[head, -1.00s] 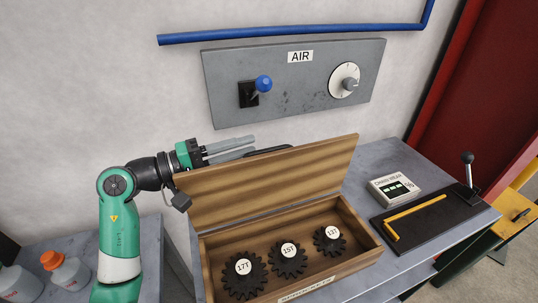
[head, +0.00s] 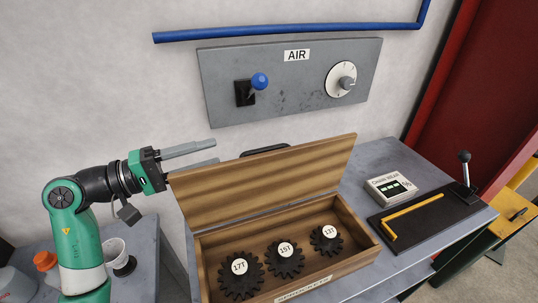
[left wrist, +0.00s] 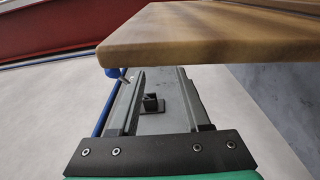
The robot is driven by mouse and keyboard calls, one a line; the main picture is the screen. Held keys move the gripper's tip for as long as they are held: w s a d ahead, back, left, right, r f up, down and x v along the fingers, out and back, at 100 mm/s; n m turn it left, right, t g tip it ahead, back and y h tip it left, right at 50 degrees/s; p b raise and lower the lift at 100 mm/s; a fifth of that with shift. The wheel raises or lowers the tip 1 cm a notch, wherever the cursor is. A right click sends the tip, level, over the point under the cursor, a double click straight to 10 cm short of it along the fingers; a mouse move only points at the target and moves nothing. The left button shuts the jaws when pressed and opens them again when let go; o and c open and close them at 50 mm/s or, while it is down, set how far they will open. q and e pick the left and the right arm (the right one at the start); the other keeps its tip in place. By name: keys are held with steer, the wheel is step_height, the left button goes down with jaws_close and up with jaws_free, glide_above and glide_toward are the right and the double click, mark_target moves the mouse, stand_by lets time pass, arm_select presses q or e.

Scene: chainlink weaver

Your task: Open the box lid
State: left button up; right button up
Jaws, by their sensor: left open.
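The wooden box (head: 357,228) stands on the grey bench with its lid (head: 268,183) raised, tilted up at the back. A dark handle (head: 265,149) shows above the lid's far edge. Inside the box lie three dark sprockets, marked 17T (head: 240,284), 15T (head: 285,268) and 13T (head: 326,247). My left gripper (head: 210,154) is open and empty at the lid's upper left, apart from the handle; one finger is partly hidden by the lid. In the left wrist view the lid's edge (left wrist: 215,40) passes close above the open fingers. My right gripper is not in view.
A grey AIR panel (head: 297,112) with a blue-knobbed lever and a dial is on the wall behind. A small labelled box (head: 390,187) and a black plate (head: 425,222) with a yellow bar are at right. A white cup (head: 115,250) and orange-capped bottle (head: 45,262) stand at lower left.

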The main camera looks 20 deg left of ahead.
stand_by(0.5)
arm_select(q)
steer(key=shift+a, duration=0.1)
steer(key=v, duration=1.1)
steer(key=shift+s+p, duration=0.2)
steer(key=shift+p, duration=0.15)
steer(key=shift+a+r, duration=0.1)
steer(key=shift+a, duration=0.05)
